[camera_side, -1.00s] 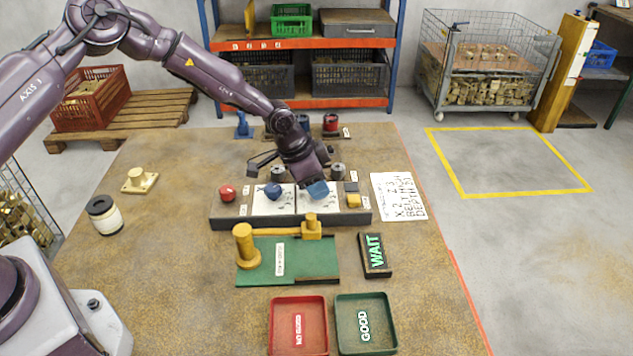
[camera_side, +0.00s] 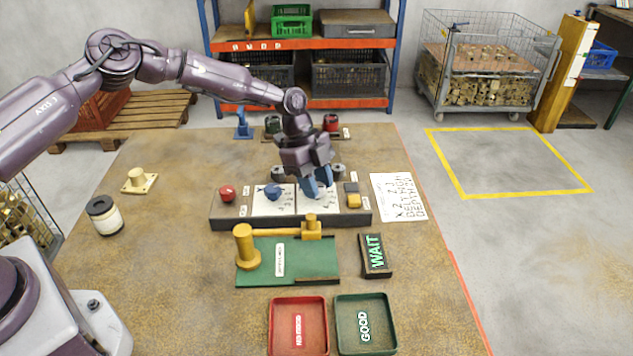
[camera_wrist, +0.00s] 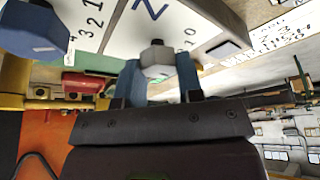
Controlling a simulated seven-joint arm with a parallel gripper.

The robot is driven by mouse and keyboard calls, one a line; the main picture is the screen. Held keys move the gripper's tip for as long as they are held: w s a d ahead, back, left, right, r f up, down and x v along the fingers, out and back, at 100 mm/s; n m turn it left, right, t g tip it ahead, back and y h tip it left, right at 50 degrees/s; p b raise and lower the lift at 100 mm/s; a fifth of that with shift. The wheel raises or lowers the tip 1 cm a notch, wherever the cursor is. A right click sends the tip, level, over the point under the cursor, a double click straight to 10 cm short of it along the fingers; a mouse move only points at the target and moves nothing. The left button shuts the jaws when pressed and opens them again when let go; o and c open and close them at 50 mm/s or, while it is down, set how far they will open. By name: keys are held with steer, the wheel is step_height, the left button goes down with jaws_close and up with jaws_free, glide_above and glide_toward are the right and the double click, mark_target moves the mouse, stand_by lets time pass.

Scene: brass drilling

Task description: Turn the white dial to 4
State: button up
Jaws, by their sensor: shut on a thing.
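My gripper (camera_side: 317,187) points down over the right-hand white scale plate (camera_side: 329,202) of the control panel. Its blue fingers (camera_wrist: 161,80) are shut on the white dial (camera_wrist: 157,57), a pale grey-white knob with a dark centre, seen between them in the wrist view. In the side view the fingers hide most of this dial, and I cannot read its setting. In the wrist view the digits 1 and 0 show beside it. The blue dial (camera_side: 273,192) sits on the left scale plate, and also shows at the wrist view's upper left (camera_wrist: 35,30).
In front are a green fixture (camera_side: 300,266) with yellow posts, a lit WAIT sign (camera_side: 375,253), and red (camera_side: 298,299) and green (camera_side: 365,298) trays. A written sheet (camera_side: 399,196) lies right.

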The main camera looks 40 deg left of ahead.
steer(key=m+g, duration=0.1)
steer(key=m, duration=0.3)
steer(key=shift+m+g, duration=0.3)
steer(key=shift+g, duration=0.1)
steer(key=shift+m+g+y, duration=0.6)
steer(key=shift+m+y, duration=0.1)
steer(key=shift+m, duration=1.2)
steer(key=shift+w, duration=0.1)
steer(key=o, duration=0.9)
steer(key=shift+o, duration=0.2)
steer(key=v, duration=0.7)
steer(key=shift+r, duration=0.2)
steer(key=shift+a, duration=0.1)
